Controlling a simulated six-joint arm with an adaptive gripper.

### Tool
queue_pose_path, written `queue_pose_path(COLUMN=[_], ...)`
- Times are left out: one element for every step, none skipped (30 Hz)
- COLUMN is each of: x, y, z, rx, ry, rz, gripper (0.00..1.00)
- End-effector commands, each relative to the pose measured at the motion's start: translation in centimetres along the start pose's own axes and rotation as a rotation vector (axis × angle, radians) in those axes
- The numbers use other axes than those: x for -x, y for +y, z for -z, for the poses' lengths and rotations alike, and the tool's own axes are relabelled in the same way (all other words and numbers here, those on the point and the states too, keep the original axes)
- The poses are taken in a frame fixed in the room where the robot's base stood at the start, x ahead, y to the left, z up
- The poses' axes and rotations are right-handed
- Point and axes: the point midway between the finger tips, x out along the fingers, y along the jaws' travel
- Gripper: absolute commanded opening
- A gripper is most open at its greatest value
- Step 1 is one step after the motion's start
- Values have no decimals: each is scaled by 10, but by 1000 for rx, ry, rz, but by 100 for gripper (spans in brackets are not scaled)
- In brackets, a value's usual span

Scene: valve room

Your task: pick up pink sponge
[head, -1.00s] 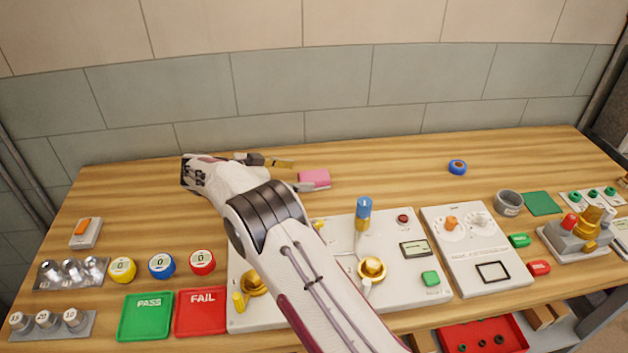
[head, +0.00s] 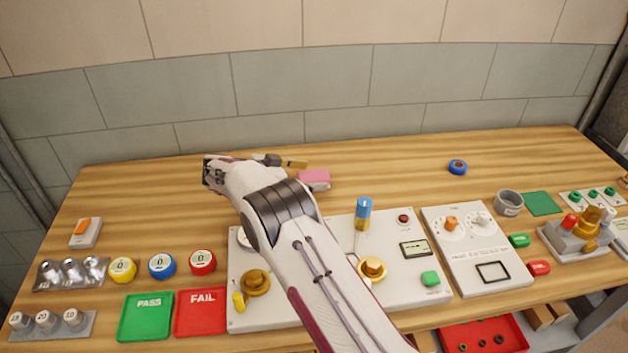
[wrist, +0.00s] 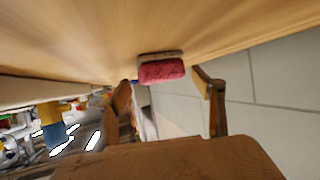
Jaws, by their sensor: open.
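The pink sponge (head: 314,176) lies on the wooden bench toward the back, just right of my gripper (head: 302,175) in the head view. In the wrist view the sponge (wrist: 162,71) shows its pink face and a paler brownish layer. There it sits ahead of my open gripper (wrist: 166,92), in line with the space between the two brown fingers. No grip on it shows. In the head view one finger lies at the sponge's back left; the other is hard to make out near its front edge.
A white panel (head: 340,290) with a blue-topped lever (head: 363,210) and brass knobs stands in front of the sponge, partly under my arm. A blue tape roll (head: 457,167) lies to the right. The grey wall (head: 300,95) rises behind the bench. Bare wood surrounds the sponge's right side.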

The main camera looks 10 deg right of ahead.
Motion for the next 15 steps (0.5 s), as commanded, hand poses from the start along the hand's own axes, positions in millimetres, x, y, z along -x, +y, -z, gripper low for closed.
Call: queue_pose_path(x=[0,0,0,0,0,0,0,0,0,0,0,0,0,0,0], y=[0,0,0,0,0,0,0,0,0,0,0,0,0,0,0], z=[0,0,0,0,0,0,0,0,0,0,0,0,0,0,0], rx=[0,0,0,0,0,0,0,0,0,0,0,0,0,0,0], ry=[0,0,0,0,0,0,0,0,0,0,0,0,0,0,0], rz=[0,0,0,0,0,0,0,0,0,0,0,0,0,0,0], gripper=[68,68,62,55,47,36,29,26,26,26,26,26,26,26,26])
